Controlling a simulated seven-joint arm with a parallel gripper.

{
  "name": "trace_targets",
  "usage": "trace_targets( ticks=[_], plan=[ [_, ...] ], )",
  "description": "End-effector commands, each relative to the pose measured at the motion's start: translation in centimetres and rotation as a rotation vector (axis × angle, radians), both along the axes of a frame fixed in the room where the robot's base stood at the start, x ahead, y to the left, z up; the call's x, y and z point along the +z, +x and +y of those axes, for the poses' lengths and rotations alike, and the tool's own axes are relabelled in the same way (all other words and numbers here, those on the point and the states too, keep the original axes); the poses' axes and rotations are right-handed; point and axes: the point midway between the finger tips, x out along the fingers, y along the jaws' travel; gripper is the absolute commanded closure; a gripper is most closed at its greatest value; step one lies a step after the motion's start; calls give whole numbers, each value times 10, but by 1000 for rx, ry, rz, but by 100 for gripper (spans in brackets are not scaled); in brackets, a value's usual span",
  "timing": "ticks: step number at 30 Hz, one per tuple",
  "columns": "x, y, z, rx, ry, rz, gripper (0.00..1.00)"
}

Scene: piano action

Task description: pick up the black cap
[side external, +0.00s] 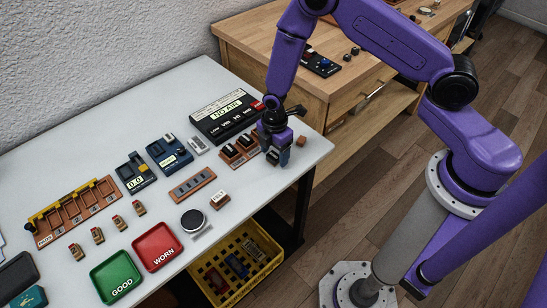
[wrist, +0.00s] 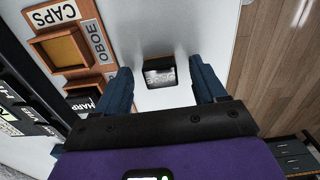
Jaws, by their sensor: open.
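In the wrist view, a small black block (wrist: 159,73), which looks like the black cap, stands on the white table between my fingers. It has a speckled grey face and a brownish far edge. My gripper (wrist: 167,80) is open, with a blue-grey finger on each side and a visible gap to the block. In the side view, my gripper (side external: 278,157) points down near the table's right end. I cannot make out the black block between the fingers there.
A brown rack (wrist: 116,83) labelled CAPS and OBOE lies left of the fingers. It shows in the side view (side external: 242,158), near a black NO AIR panel (side external: 238,124). A small brown block (side external: 301,141) is just right of my gripper. The table edge is close on the right.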

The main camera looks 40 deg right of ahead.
Motion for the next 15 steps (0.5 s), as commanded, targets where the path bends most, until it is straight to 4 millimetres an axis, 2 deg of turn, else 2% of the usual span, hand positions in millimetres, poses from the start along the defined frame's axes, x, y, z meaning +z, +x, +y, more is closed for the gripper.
trace_targets(
  ticks=[2,3,8,9,15],
  plan=[
    [0,0,0,0,0,0,30],
    [0,0,0,0,0,0,33],
    [0,0,0,0,0,0,85],
    [0,0,0,0,0,0,89],
    [0,0,0,0,0,0,90]
  ],
)
